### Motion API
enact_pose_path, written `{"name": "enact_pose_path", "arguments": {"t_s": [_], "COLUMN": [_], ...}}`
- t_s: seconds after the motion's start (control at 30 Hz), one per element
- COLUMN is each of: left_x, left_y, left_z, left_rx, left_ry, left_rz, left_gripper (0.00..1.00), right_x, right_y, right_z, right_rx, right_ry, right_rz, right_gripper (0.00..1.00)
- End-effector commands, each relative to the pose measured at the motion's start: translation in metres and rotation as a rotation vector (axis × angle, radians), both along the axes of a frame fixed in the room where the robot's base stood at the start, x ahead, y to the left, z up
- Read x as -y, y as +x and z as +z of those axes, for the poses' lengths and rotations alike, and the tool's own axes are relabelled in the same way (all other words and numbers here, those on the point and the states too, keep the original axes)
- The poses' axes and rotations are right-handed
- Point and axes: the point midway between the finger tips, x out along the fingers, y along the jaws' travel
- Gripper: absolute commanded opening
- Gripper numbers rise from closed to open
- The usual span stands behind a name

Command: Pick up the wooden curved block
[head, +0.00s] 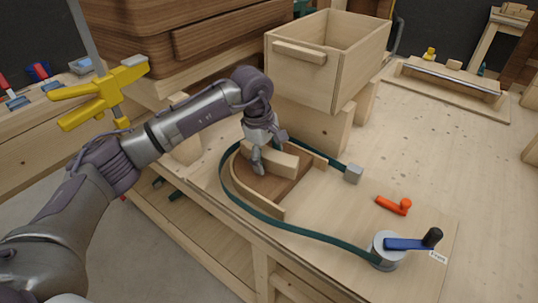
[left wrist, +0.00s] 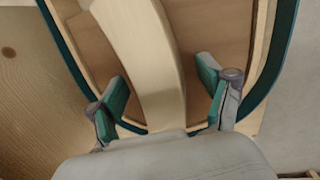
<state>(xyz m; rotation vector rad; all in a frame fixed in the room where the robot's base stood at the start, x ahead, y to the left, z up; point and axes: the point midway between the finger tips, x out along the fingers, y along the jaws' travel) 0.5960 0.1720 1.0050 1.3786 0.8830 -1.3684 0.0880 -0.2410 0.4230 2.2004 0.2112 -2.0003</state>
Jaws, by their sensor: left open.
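The wooden curved block (head: 282,161) is a pale, bowed bar. It lies across a brown wooden board (head: 262,187) inside a frame of pale curved strips. My left gripper (head: 269,152) is over the block with its fingers spread. In the left wrist view the block (left wrist: 143,55) runs between the two green-padded fingers of the gripper (left wrist: 164,84), with a gap on both sides. The near end of the block is hidden behind the gripper's body. My right gripper is not in view.
A teal strap (head: 300,233) loops around the frame to a clamp with a blue handle (head: 408,244). An orange tool (head: 394,205) lies nearby. A wooden box (head: 312,75) stands just behind. A yellow clamp (head: 95,95) is at left.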

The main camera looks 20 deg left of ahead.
Motion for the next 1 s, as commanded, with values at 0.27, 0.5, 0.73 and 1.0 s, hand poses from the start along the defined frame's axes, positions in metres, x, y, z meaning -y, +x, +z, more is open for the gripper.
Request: {"name": "enact_pose_path", "arguments": {"t_s": [0.27,0.5,0.73,1.0], "left_x": [0.000,0.000,0.000,0.000], "left_y": [0.000,0.000,0.000,0.001], "left_z": [0.000,0.000,0.000,0.009], "left_rx": [0.000,0.000,0.000,0.002], "left_ry": [0.000,0.000,0.000,0.001], "left_rz": [0.000,0.000,0.000,0.000], "left_gripper": [0.56,0.16,0.03,0.03], "right_x": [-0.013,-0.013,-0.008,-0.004], "right_y": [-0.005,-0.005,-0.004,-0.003], "right_z": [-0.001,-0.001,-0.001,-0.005], "right_rx": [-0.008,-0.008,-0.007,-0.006], "right_ry": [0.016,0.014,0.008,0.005], "right_rz": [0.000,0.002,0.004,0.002], "right_gripper": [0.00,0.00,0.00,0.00]}}
